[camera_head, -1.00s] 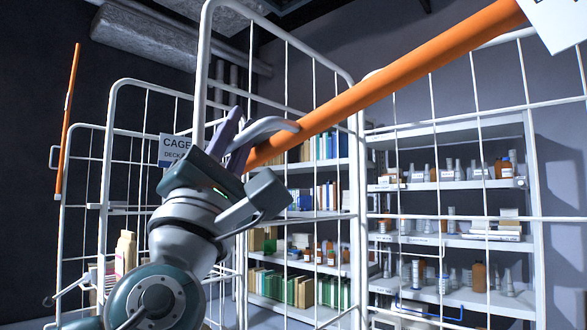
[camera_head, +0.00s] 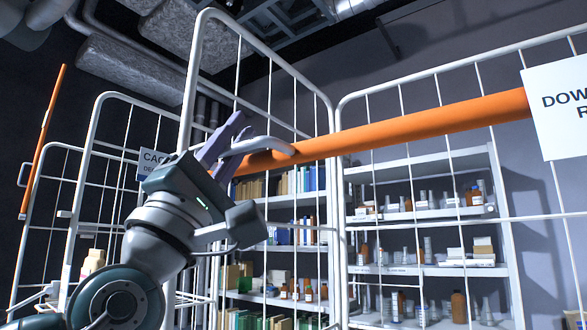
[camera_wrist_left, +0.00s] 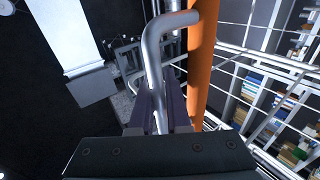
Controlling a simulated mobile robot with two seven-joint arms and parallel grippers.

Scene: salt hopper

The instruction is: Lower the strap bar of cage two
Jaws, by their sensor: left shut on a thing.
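The orange strap bar (camera_head: 430,122) crosses the near white cage, sloping gently up to the right. A bent grey handle (camera_head: 265,146) sits at its left end. My left gripper (camera_head: 228,145), with purple fingers, is shut on this handle. In the left wrist view the handle (camera_wrist_left: 152,60) runs down between the fingers (camera_wrist_left: 160,112), and the orange bar (camera_wrist_left: 201,60) is beside them. The cage sign (camera_head: 150,160) is partly hidden by my gripper, so its number is unreadable. My right gripper is not in view.
A white sign (camera_head: 560,108) is at the bar's right end, cut off by the picture edge. Another orange bar (camera_head: 43,140) stands nearly upright on the left cage. Shelves (camera_head: 425,217) with bottles and books stand behind the cage mesh.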

